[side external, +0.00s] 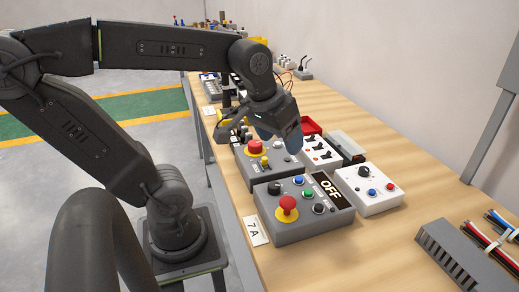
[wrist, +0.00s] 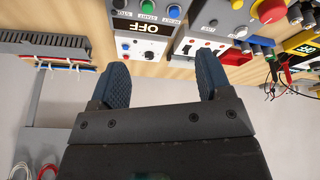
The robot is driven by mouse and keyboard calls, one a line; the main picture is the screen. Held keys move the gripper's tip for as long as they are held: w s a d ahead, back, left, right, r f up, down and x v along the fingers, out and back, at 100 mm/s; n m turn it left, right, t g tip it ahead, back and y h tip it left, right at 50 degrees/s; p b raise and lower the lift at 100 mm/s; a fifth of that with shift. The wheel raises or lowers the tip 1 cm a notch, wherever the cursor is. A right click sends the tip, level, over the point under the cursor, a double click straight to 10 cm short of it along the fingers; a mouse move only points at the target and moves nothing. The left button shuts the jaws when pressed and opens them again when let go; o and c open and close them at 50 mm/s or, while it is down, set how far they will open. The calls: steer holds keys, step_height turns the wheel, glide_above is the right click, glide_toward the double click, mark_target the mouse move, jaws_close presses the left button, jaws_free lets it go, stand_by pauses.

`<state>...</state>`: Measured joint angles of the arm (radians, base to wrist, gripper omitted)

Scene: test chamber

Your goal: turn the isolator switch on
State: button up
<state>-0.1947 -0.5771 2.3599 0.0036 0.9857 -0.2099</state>
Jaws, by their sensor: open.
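No part is clearly marked as the isolator switch, so I cannot tell which control it is. The near grey control box (side external: 290,232), beside a card reading 7A (side external: 255,231), carries a red mushroom-shaped control (side external: 288,202) on a yellow base, a black knob (side external: 274,188), coloured buttons and a black OFF sign (side external: 331,188). The OFF sign also shows in the wrist view (wrist: 150,28). My gripper (side external: 279,142) hangs over the boxes behind it. Its jaws (wrist: 163,82) are open, with nothing between them, and appear apart from the controls.
A white box (side external: 378,203) with a black knob stands right of the near box. Behind are a second grey box (side external: 262,178) with a red control, a white box with black levers (side external: 319,163) and a red tray (side external: 310,127). A grey slotted duct (side external: 450,254) lies at right front.

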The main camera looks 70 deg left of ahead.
steer(key=w+a+n+g, duration=0.2)
steer(key=w+a+n, duration=0.1)
steer(key=a+n, duration=0.5)
steer(key=n+g, duration=0.2)
steer(key=n, duration=0.5)
glide_toward(255, 143)
steer(key=shift+h, duration=0.4)
steer(key=f, duration=1)
steer(key=shift+w+a, duration=0.15)
steer(key=shift+a, duration=0.25)
steer(key=shift+r, duration=0.1)
steer(key=c, duration=0.9)
